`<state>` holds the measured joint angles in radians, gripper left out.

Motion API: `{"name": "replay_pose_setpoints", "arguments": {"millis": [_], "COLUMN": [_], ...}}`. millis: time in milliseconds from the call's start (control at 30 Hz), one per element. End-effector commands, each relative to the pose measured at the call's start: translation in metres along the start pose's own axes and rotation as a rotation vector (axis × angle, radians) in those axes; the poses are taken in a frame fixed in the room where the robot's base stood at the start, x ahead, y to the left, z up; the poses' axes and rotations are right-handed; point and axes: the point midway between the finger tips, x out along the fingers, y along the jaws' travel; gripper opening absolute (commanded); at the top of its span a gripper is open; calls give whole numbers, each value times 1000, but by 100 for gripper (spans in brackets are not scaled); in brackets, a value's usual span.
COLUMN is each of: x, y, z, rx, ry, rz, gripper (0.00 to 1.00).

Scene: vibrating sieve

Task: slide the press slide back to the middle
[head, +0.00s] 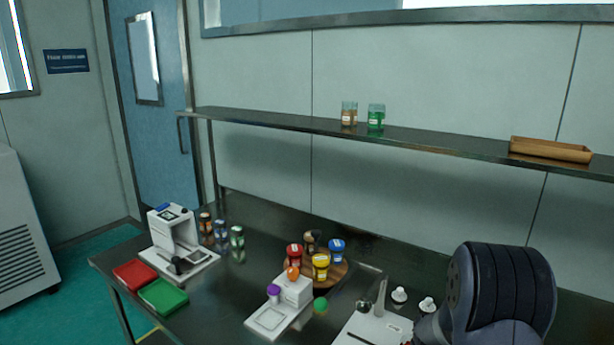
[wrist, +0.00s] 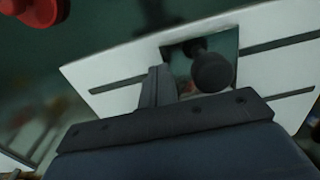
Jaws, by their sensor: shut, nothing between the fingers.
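A white plate (head: 372,326) with dark slots lies at the bottom right of the head view, and it fills much of the wrist view (wrist: 110,75). I take it for the bed of the press slide. A dark round knob (wrist: 212,72) stands at a square dark opening in the plate; a small black knob (head: 363,306) shows there in the head view. My gripper (wrist: 157,78) is shut and empty over the plate, just left of the knob in the wrist view. I cannot tell whether it touches the knob. The arm and frame edge partly hide the plate in the head view.
White bottles (head: 399,295) stand just behind the plate. A round wooden tray (head: 337,276) with coloured jars and a small white device (head: 292,291) are to its left. A shelf (head: 440,140) runs above the bench. A red object (wrist: 35,10) shows at the wrist view's upper left.

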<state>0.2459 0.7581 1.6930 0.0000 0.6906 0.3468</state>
Motion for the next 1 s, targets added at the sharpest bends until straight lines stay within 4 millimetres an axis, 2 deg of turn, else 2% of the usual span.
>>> {"name": "replay_pose_setpoints", "arguments": {"millis": [533,900,1000], "x": [0,0,0], "y": [0,-21,-21], "z": [0,0,0], "rx": [0,-2,0], "ry": [0,1,0], "rz": [0,0,0], "gripper": [0,0,0]}}
